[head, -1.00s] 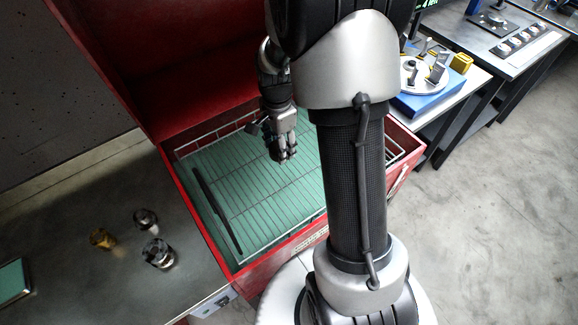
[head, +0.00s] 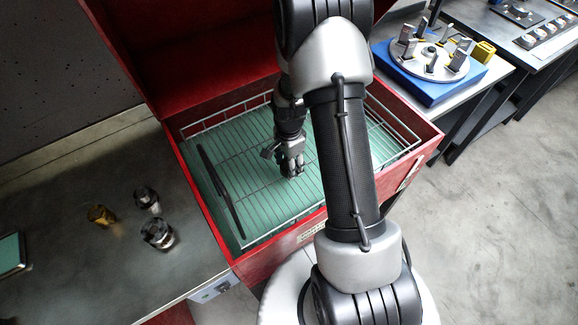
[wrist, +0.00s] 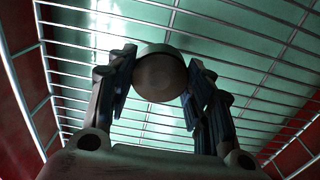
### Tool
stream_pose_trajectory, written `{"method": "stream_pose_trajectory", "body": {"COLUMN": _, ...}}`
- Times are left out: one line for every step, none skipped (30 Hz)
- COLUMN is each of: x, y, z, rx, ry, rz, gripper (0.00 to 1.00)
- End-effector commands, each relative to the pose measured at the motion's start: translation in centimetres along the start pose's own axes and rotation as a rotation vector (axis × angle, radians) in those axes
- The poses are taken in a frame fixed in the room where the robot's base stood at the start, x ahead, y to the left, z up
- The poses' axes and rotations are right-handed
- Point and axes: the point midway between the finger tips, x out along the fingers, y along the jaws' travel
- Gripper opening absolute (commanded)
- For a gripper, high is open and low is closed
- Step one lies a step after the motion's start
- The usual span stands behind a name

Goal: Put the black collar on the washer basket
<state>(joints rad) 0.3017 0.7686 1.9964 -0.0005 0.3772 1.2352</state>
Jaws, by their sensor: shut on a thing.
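My gripper (head: 291,167) points down inside the open red washer, low over the wire basket (head: 222,113). In the wrist view, my gripper (wrist: 160,85) is shut on a dark round piece, the black collar (wrist: 160,78), held between the two fingers. Its end face looks brownish grey in the shade. In the head view the fingers hide most of it. The basket's wires (wrist: 85,48) show just behind it in the wrist view. I cannot tell whether the collar touches the wires.
The washer's red wall (head: 205,215) surrounds the basket, with a long dark bar (head: 220,190) at its left. A brass piece (head: 102,214) and two dark shiny pieces (head: 147,198) (head: 158,234) stand on the left bench. A rotor on a blue base (head: 430,75) is at upper right.

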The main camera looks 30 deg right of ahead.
Motion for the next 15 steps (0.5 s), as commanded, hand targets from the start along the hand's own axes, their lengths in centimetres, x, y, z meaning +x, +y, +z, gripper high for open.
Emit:
{"method": "stream_pose_trajectory", "body": {"x": 0.86, "y": -0.05, "z": -0.02, "rx": 0.0, "ry": 0.0, "rz": -0.001, "gripper": 0.07}}
{"method": "stream_pose_trajectory", "body": {"x": 1.09, "y": -0.05, "z": -0.02, "rx": 0.0, "ry": 0.0, "rz": -0.001, "gripper": 0.07}}
{"method": "stream_pose_trajectory", "body": {"x": 1.2, "y": -0.07, "z": -0.03, "rx": 0.0, "ry": 0.001, "rz": -0.002, "gripper": 0.07}}
{"method": "stream_pose_trajectory", "body": {"x": 1.19, "y": -0.09, "z": -0.03, "rx": 0.0, "ry": 0.001, "rz": -0.002, "gripper": 0.07}}
{"method": "stream_pose_trajectory", "body": {"x": 1.13, "y": -0.11, "z": -0.04, "rx": 0.0, "ry": 0.001, "rz": -0.003, "gripper": 0.07}}
{"method": "stream_pose_trajectory", "body": {"x": 1.07, "y": -0.11, "z": -0.04, "rx": 0.0, "ry": 0.001, "rz": -0.003, "gripper": 0.07}}
{"method": "stream_pose_trajectory", "body": {"x": 1.05, "y": -0.11, "z": -0.04, "rx": 0.0, "ry": 0.001, "rz": -0.003, "gripper": 0.07}}
{"method": "stream_pose_trajectory", "body": {"x": 1.04, "y": -0.11, "z": -0.04, "rx": 0.0, "ry": 0.001, "rz": -0.003, "gripper": 0.07}}
{"method": "stream_pose_trajectory", "body": {"x": 1.05, "y": -0.1, "z": -0.04, "rx": 0.0, "ry": 0.001, "rz": -0.003, "gripper": 0.07}}
{"method": "stream_pose_trajectory", "body": {"x": 1.08, "y": -0.1, "z": -0.04, "rx": 0.0, "ry": 0.001, "rz": -0.003, "gripper": 0.07}}
{"method": "stream_pose_trajectory", "body": {"x": 1.16, "y": -0.1, "z": -0.04, "rx": 0.0, "ry": 0.001, "rz": -0.003, "gripper": 0.07}}
{"method": "stream_pose_trajectory", "body": {"x": 1.31, "y": -0.09, "z": -0.03, "rx": 0.0, "ry": 0.001, "rz": -0.002, "gripper": 0.07}}
{"method": "stream_pose_trajectory", "body": {"x": 1.42, "y": -0.09, "z": -0.03, "rx": 0.0, "ry": 0.001, "rz": -0.002, "gripper": 0.07}}
{"method": "stream_pose_trajectory", "body": {"x": 1.48, "y": -0.04, "z": -0.01, "rx": 0.0, "ry": 0.0, "rz": -0.001, "gripper": 0.48}}
{"method": "stream_pose_trajectory", "body": {"x": 1.4, "y": -0.04, "z": -0.02, "rx": 0.0, "ry": 0.0, "rz": -0.001, "gripper": 0.51}}
